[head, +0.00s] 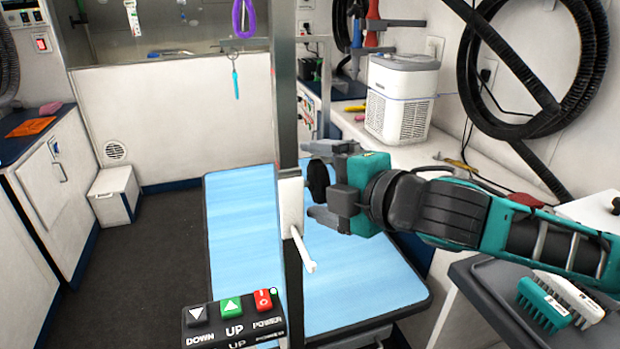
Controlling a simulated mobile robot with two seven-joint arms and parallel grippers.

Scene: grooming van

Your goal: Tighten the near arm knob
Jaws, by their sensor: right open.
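The near arm knob (317,181) is a black round knob at the right side of the upright metal post (288,110). A white clamp bracket (290,205) sits on the post beside it, with a pale rod sticking out below. My right gripper (321,182) comes in from the right and is open. One finger shows above the knob and one below it, so the knob appears between them. I cannot tell whether either finger touches it. My left gripper is out of view.
The blue grooming table (240,225) lies behind and below the post. A control box (233,318) with DOWN, UP and POWER buttons is at the front. A purple loop (243,18) hangs above. Brushes (560,302) lie on a grey tray at right. Dark floor at left is clear.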

